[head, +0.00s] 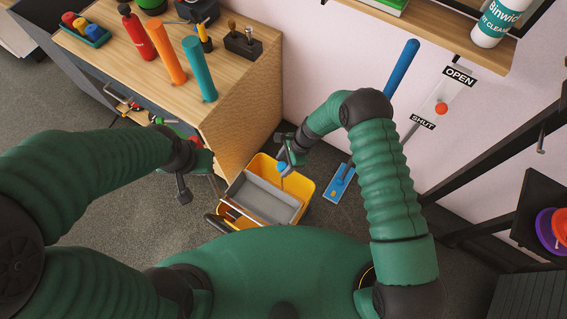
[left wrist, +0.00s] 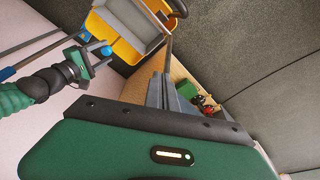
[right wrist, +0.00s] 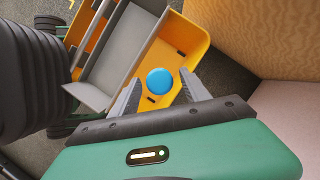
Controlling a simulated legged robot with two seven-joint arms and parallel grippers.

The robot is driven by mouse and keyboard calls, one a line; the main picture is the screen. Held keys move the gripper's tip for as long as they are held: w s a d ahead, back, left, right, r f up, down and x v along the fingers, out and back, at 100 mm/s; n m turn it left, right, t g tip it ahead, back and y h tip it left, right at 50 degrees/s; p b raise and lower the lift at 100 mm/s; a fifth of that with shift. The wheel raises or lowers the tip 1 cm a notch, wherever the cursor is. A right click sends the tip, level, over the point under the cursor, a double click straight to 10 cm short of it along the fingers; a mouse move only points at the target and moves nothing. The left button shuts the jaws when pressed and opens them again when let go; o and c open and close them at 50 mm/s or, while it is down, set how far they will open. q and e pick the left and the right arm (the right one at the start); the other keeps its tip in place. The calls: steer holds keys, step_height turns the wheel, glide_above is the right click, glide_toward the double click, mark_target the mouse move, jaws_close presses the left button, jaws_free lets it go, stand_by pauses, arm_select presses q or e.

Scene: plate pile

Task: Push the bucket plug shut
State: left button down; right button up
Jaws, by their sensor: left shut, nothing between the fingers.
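The yellow bucket (head: 302,186) with a grey tray insert (head: 265,198) stands on the floor in front of me. The blue round plug (right wrist: 160,81) sits at the yellow part of the bucket in the right wrist view. It is small and partly hidden by the gripper in the head view (head: 282,167). My right gripper (head: 287,158) is over the bucket, its fingers apart on either side of the plug in the right wrist view. I cannot tell whether they touch it. My left gripper (head: 214,186) is shut and empty, left of the bucket.
A wooden workbench (head: 240,100) with tools and bottles stands at the left. A blue mop (head: 340,185) leans against the wall right of the bucket. A dark frame with coloured discs (head: 548,228) is at the far right. Open floor lies left of the bucket.

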jaws_close()
stand_by(1.2)
